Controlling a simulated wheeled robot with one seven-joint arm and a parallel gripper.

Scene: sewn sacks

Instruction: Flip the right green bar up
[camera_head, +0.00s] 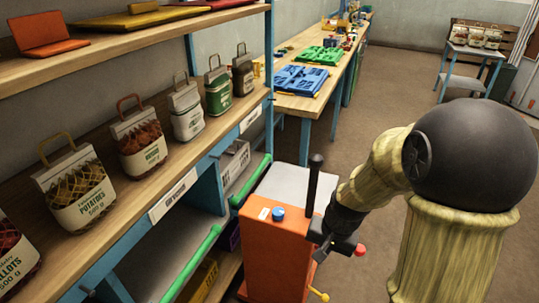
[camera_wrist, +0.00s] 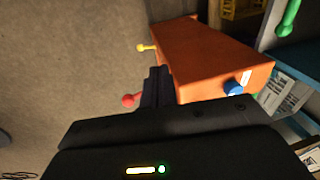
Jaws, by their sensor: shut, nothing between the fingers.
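The right green bar (camera_head: 250,180) runs along the front of the right lower bay of the shelf unit, beside the grey top behind the orange cabinet. A green bar end also shows at the top right of the wrist view (camera_wrist: 289,18). The left green bar (camera_head: 193,263) runs along the front of the left bay. My gripper (camera_head: 322,254) is shut and empty beside the orange cabinet, to the right of the right green bar and apart from it. Its dark fingers also show in the wrist view (camera_wrist: 157,84), against the cabinet's side.
The orange cabinet (camera_head: 272,250) stands between my gripper and the shelf, with a black upright lever (camera_head: 313,185), a blue button (camera_head: 278,213), a red knob (camera_head: 360,249) and a yellow knob (camera_head: 319,295). Several sacks stand on the wooden shelf (camera_head: 115,235). Open floor lies behind.

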